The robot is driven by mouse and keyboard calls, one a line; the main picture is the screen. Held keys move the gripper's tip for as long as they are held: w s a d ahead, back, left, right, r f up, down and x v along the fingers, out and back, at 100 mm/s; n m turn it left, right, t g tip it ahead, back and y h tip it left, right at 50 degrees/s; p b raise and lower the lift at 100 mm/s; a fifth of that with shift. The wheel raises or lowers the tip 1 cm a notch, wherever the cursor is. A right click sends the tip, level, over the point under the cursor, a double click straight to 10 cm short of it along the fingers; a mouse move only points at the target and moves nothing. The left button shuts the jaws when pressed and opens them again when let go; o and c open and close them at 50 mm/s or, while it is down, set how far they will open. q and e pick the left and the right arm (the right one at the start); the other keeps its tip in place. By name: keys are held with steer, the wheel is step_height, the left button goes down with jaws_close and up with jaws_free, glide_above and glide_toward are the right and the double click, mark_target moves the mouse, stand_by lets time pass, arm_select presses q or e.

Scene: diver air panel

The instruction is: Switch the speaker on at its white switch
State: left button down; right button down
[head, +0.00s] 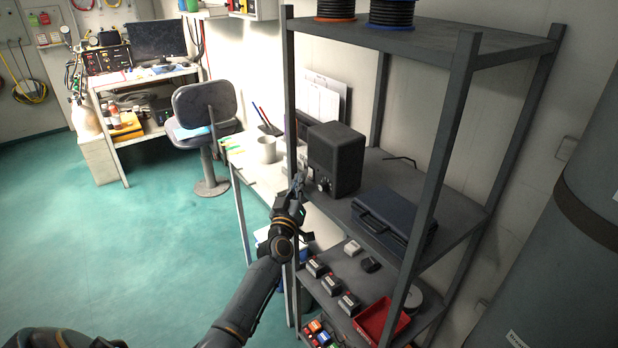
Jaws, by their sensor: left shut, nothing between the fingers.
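The speaker (338,152) is a black box standing upright on the middle shelf of the grey rack. A small round pale knob (324,184) shows low on its front, facing left. I cannot make out a separate white switch; it may be hidden by my gripper or too small to tell. My left gripper (299,180) is shut and empty, close to the lower front of the speaker beside the front rack post. I cannot tell whether it touches the speaker. My right gripper is not in view.
The rack's front post (290,80) stands close to my left gripper. A dark case (393,218) lies right of the speaker. Small devices and a red tray (381,322) are on the shelf below. The floor at left is clear.

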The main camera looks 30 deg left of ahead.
arm_select(q)
steer(key=shift+w, duration=0.1)
steer(key=shift+w+d, duration=0.15)
steer(key=shift+w, duration=0.1)
steer(key=shift+w+d, duration=0.1)
steer(key=shift+w, duration=0.2)
stand_by(0.7)
steer(key=shift+s+a+p, duration=0.25)
steer(key=shift+s+p, duration=0.05)
steer(key=shift+s, duration=0.4)
steer(key=shift+s, duration=0.1)
steer(key=s, duration=0.1)
steer(key=s+a+p, duration=0.1)
steer(key=s, duration=0.1)
steer(key=s+a+p, duration=0.1)
steer(key=shift+s+r, duration=0.2)
steer(key=shift+r, duration=0.15)
